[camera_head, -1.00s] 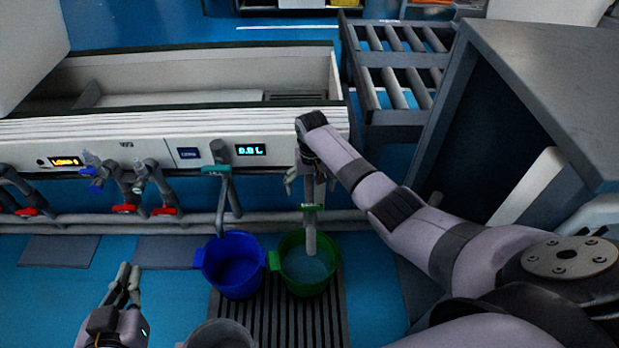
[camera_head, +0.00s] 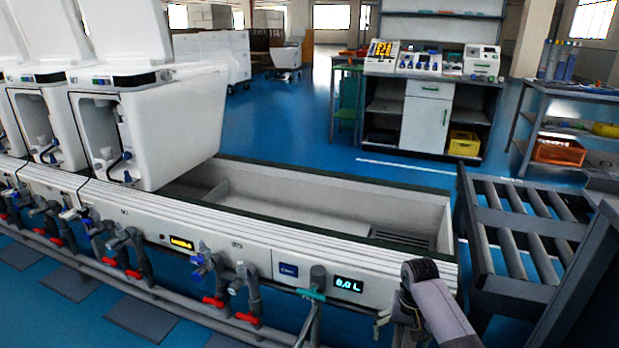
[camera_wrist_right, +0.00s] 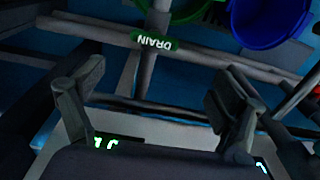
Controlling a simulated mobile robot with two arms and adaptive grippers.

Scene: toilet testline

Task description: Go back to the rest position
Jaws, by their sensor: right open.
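My right gripper (camera_head: 384,322) is at the bottom of the head view, in front of the test line's white panel, with my right arm bent over it. In the right wrist view its two fingers (camera_wrist_right: 158,92) are spread apart with nothing between them. The green DRAIN handle (camera_wrist_right: 153,42) on a vertical pipe shows just past the fingers, apart from them. My left gripper is not in view.
In the wrist view a green bucket (camera_wrist_right: 188,8) and a blue bucket (camera_wrist_right: 268,20) are near. The trough (camera_head: 300,205), roller conveyor (camera_head: 520,225) and red-handled valves (camera_head: 215,302) surround the arm. White toilet units (camera_head: 150,120) stand left. Blue floor (camera_head: 300,130) is clear behind.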

